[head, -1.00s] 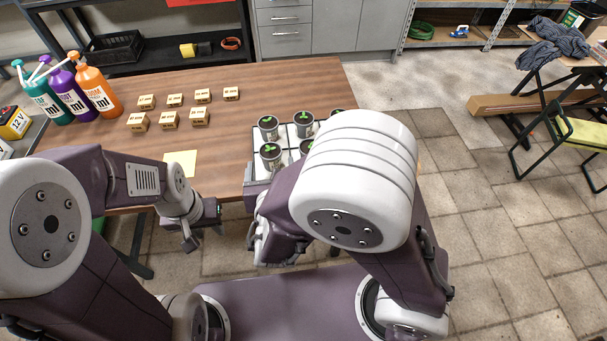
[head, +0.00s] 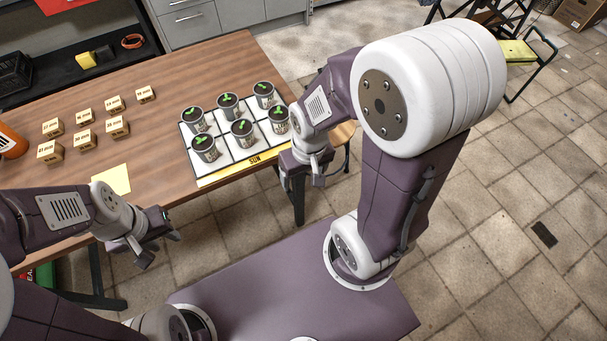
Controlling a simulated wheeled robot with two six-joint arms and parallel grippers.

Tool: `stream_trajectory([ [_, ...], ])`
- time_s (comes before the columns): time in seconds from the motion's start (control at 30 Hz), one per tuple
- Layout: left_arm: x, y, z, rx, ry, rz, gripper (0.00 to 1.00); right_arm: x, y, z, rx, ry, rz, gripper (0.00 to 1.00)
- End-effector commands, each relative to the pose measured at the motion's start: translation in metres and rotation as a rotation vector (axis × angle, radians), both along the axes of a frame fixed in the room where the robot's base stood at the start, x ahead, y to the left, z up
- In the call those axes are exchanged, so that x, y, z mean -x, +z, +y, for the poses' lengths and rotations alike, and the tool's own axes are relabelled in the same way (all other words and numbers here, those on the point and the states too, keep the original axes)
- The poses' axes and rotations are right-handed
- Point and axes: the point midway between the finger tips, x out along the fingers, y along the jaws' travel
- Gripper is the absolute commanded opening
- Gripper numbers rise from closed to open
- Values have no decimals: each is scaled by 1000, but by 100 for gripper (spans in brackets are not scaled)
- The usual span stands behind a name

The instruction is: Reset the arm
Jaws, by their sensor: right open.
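My right arm's gripper (head: 303,183) is open and empty, pointing down just off the table's front right edge, beside the planting tray. My left gripper (head: 158,250) looks open and empty, in front of the table's front edge near the yellow note. The white tray (head: 219,166) on the table has a yellow front strip marked SUN. Several dark pots with green sprouts (head: 242,132) stand upright in its cells. Neither gripper touches a pot.
Several small labelled boxes (head: 86,139) stand in rows on the wooden table (head: 160,75). A yellow note (head: 112,179) lies near its front edge. An orange bottle (head: 10,142) is at the left. Grey drawers (head: 190,22) stand behind. The tiled floor (head: 500,210) at right is open.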

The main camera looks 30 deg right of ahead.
Motion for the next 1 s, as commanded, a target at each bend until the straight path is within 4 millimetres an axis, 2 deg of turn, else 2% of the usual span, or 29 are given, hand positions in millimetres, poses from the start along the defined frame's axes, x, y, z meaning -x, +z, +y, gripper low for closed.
stream_trajectory([
  [0.1, 0, 3, 0, 0, 0, 0, 36, 0, 2, 0, 1, 3, 2, 77],
  [0.17, 0, 12, 0, 0, 0, 0, 36, 0, 12, 0, 1, 4, 2, 77],
  [0.27, 0, 45, 0, 0, 0, 0, 36, 0, 44, 0, 1, 5, 3, 77],
  [0.4, 0, 98, 0, 0, 0, -1, 36, 1, 98, 0, 2, 6, 3, 77],
  [0.47, 0, 108, 0, 0, 0, -1, 36, 0, 108, 0, 2, 6, 3, 77],
  [0.6, 0, 100, 0, 0, 0, 0, 36, 1, 99, 0, 2, 7, 4, 77],
  [1.0, 0, 99, 0, 0, 0, 0, 36, 1, 99, 0, 2, 7, 4, 77],
])
